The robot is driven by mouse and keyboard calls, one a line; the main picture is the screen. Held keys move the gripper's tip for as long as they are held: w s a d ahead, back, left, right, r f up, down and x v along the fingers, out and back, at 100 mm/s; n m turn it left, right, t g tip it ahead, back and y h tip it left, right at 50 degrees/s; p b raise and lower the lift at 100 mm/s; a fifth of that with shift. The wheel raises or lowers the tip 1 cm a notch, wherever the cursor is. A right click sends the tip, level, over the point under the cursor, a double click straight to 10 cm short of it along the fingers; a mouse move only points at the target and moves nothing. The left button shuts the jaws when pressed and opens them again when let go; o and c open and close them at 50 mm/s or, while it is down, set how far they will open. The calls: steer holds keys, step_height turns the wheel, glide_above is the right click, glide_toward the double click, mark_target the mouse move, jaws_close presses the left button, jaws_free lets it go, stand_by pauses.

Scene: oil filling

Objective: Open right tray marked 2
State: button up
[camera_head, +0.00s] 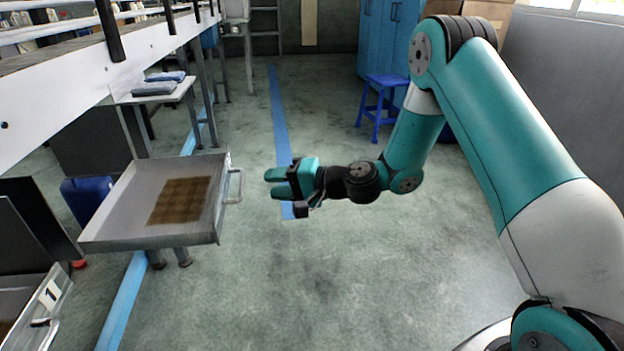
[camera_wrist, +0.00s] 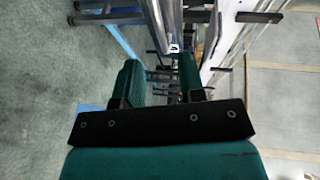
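A grey metal tray (camera_head: 120,218) is pulled out on the left in the head view, with a brown gridded patch (camera_head: 180,201) on its floor. Its bar handle (camera_head: 235,187) is on the side facing my gripper. No number shows on this tray in the head view. My gripper (camera_head: 271,183) is open and empty, a short gap right of the handle, fingers pointing left toward it. In the wrist view the two green fingers stand apart (camera_wrist: 160,80). Beyond them is a metal edge with a small white mark (camera_wrist: 173,47), too small to read.
A second tray (camera_head: 35,308) labelled 1 is at the lower left. A grey conveyor-like frame (camera_head: 110,75) runs along the upper left. A blue stool (camera_head: 380,105) stands behind my arm. The floor right of the trays is clear.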

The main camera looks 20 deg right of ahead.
steer(key=v, duration=0.8)
steer(key=shift+s+d+p, duration=0.25)
steer(key=shift+p, duration=0.2)
steer(key=s+a+r+n+g+h, duration=0.1)
steer(key=s+a+r+n+g, duration=0.35)
steer(key=s, duration=0.25)
steer(key=s+a+r+n+g+h, duration=0.2)
steer(key=s+a+r+n+g, duration=0.15)
steer(key=s+a+n, duration=0.2)
steer(key=s+d+r+n+g+h, duration=0.1)
steer(key=s+r+n+h, duration=0.15)
steer(key=s, duration=0.45)
steer(key=s+d+r+n+h, duration=0.1)
steer(key=s+d+h, duration=0.15)
steer(key=s, duration=0.45)
step_height(320, 180, up, 31)
steer(key=p, duration=3)
steer(key=shift+s+a+h+p, duration=0.15)
steer(key=shift+a+h+p, duration=0.05)
steer(key=shift+h+p, duration=0.1)
